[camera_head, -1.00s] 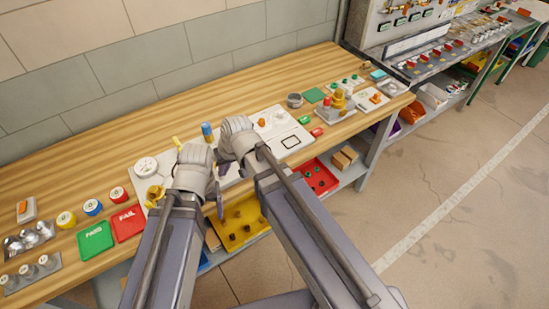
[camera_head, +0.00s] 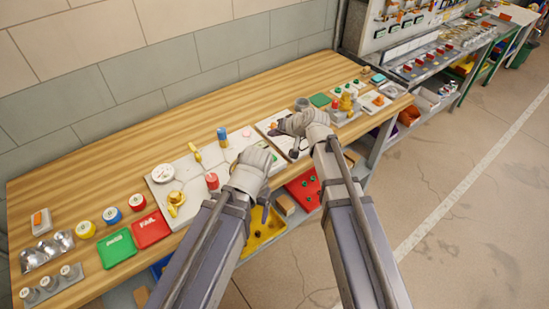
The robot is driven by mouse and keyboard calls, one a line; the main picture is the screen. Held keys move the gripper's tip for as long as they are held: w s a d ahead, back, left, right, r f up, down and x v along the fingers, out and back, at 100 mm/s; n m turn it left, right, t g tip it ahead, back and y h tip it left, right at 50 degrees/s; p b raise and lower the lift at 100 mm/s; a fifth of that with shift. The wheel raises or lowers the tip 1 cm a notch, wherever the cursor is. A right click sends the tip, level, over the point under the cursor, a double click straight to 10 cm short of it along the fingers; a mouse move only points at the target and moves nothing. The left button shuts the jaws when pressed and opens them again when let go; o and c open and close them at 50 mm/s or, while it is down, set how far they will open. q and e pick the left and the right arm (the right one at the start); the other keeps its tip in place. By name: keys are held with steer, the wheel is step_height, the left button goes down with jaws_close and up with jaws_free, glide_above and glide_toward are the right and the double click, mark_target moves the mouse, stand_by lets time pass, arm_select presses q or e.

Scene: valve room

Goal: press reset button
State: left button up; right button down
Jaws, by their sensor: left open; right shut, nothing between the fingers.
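No label marked reset can be read, so I cannot tell which part is the reset button. A white panel (camera_head: 190,163) on the bench carries a gauge (camera_head: 163,173), a yellow valve (camera_head: 176,201), a red cylindrical knob (camera_head: 212,181) and a blue-topped post (camera_head: 222,137). My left gripper (camera_head: 262,188) is open over the right part of this panel and hides some of it. My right gripper (camera_head: 282,128) is shut and empty, farther back and right, over a second white board (camera_head: 268,121) with a black outline. Contact with either board cannot be made out.
A green PASS tray (camera_head: 118,248) and red FAIL tray (camera_head: 151,229) lie at the left front with several coloured rolls behind. A yellow brass fitting (camera_head: 346,103) and small button boxes stand at the right. Yellow (camera_head: 262,232) and red bins sit below. The rear wooden top (camera_head: 120,150) is clear.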

mark_target(274, 159)
steer(key=shift+f, duration=0.1)
step_height(274, 159, down, 9)
steer(key=b, duration=0.9)
steer(key=shift+r, duration=0.2)
stand_by(1.5)
steer(key=shift+f+b, duration=0.35)
steer(key=shift+f, duration=0.05)
steer(key=shift+f+b, duration=0.5)
stand_by(0.6)
stand_by(0.3)
steer(key=shift+r+p, duration=0.95)
steer(key=shift+p, duration=0.05)
